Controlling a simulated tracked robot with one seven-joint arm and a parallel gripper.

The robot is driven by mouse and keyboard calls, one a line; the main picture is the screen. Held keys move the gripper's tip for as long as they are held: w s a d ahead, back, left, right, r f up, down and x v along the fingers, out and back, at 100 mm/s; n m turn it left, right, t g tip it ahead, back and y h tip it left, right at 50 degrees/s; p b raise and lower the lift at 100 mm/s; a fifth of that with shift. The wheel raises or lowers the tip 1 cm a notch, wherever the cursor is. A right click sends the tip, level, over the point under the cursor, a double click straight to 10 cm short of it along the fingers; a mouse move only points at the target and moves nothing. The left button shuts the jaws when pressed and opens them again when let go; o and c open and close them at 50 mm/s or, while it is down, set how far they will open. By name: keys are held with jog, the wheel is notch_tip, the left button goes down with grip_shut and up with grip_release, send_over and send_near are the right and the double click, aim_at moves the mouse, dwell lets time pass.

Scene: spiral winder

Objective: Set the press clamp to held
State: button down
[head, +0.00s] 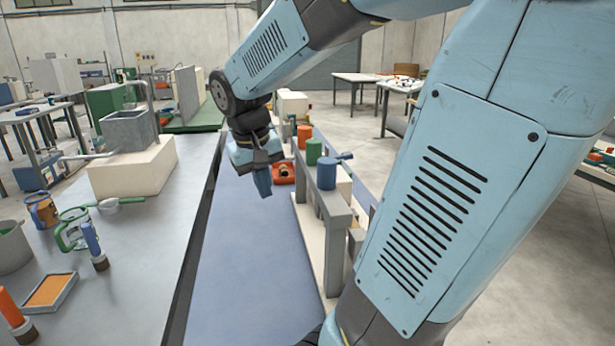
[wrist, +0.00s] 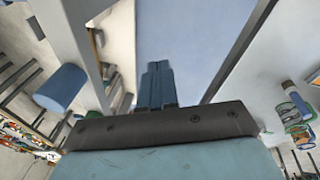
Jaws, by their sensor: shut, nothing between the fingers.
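My gripper (head: 263,192) points down over the blue surface (head: 245,270), left of a grey frame (head: 334,225). Its two blue fingers are shut together with nothing between them, as the wrist view also shows (wrist: 158,72). On the frame stand an orange cylinder (head: 304,137), a green cylinder (head: 314,152) and a blue cylinder (head: 326,174) with a side lever (head: 344,156). The blue cylinder also shows in the wrist view (wrist: 62,88). A red part with an orange knob (head: 285,172) lies just right of the gripper. I cannot tell which of these is the press clamp.
The grey bench (head: 125,265) at left holds a green-handled mug (head: 72,230), an orange mug (head: 42,210), a tray (head: 48,293) and a pale block (head: 133,170) bearing a grey basin (head: 128,130). The near blue surface is clear. The frame stands close to my arm.

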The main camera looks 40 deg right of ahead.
jog(key=s+a+r+n+t+y, duration=0.1)
jog(key=s+a+r+t+y, duration=0.1)
jog(key=s+a, duration=0.5)
jog(key=s+r+t, duration=0.1)
jog(key=t, duration=0.1)
jog(key=shift+s+a+r+n+t, duration=0.2)
jog(key=shift+s+n+t, duration=0.1)
jog(key=shift+n, duration=0.1)
